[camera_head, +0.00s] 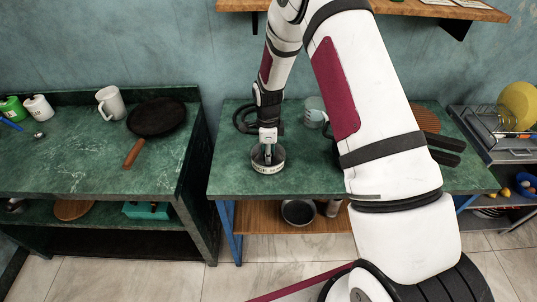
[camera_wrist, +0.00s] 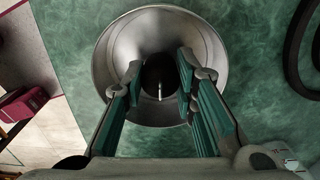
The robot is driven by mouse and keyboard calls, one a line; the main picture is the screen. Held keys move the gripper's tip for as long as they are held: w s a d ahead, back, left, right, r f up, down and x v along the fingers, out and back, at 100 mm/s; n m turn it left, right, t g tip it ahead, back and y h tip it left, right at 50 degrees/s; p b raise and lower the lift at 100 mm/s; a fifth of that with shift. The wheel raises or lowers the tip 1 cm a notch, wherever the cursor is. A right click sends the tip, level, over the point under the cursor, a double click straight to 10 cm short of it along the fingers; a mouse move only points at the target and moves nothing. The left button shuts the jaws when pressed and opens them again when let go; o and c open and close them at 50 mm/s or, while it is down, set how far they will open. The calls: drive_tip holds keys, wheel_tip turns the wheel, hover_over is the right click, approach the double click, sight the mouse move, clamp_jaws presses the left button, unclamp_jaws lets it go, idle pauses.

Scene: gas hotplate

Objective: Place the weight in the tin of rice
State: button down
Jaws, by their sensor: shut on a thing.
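The tin (camera_head: 267,170) is a round, silver-grey container with lettering on its side, standing on the green worktop. From above in the wrist view, its wide metal rim and sloping inside (camera_wrist: 121,44) surround my fingertips. No rice can be made out. A dark, round thing with a small pale pin, which I take for the weight (camera_wrist: 156,72), sits between my fingers over the tin's middle. My gripper (camera_head: 267,151) points down into the tin and is shut on the weight. Whether the weight touches the tin's bottom cannot be told.
A black coiled or ring-shaped thing (camera_head: 244,119) lies behind the tin, and a clear measuring jug (camera_head: 314,111) stands to the right.

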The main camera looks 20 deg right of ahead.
drive_tip(key=shift+f, duration=0.4)
drive_tip(key=shift+f, duration=0.15)
drive_tip(key=c, duration=1.3)
unclamp_jaws()
